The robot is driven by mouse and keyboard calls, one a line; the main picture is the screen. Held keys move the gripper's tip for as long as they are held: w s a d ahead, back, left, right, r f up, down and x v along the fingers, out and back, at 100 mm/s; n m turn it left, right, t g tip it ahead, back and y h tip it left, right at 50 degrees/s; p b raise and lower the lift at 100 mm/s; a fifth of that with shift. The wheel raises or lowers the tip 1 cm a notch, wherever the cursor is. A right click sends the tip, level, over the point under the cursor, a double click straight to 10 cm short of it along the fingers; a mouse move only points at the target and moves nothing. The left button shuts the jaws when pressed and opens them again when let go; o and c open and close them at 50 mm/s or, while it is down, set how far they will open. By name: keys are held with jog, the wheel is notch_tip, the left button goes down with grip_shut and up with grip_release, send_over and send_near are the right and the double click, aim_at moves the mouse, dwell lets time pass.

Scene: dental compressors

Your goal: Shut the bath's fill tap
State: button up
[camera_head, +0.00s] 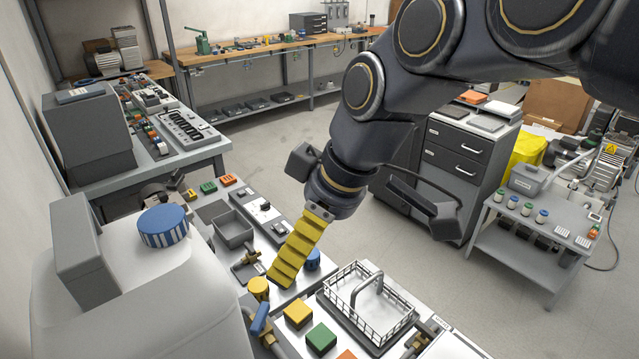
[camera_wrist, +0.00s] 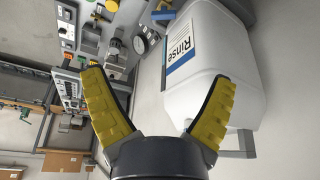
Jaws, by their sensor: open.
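A tap with a blue lever (camera_head: 259,318) stands at the front edge of the bench, near the white jug; a blue lever also shows at the top of the wrist view (camera_wrist: 163,15). Other brass fittings show at the bench's left (camera_head: 246,259) and by the basket (camera_head: 416,341). No label shows which is the fill tap. The bath (camera_head: 347,331) appears to be the tray under a wire basket (camera_head: 392,318). My gripper (camera_head: 281,279) hangs over the bench, above and right of the blue lever.
A white jug labelled Rinse (camera_wrist: 210,65) with a blue cap (camera_head: 163,226) fills the near left. Yellow (camera_head: 298,314) and green (camera_head: 321,338) blocks lie beside the basket. A pressure gauge (camera_wrist: 141,43) is near the blue lever. Open floor (camera_head: 440,280) lies to the right.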

jog(key=shift+s+d+r, duration=0.1)
jog(key=shift+d+r, duration=0.05)
jog(key=shift+r, duration=0.25)
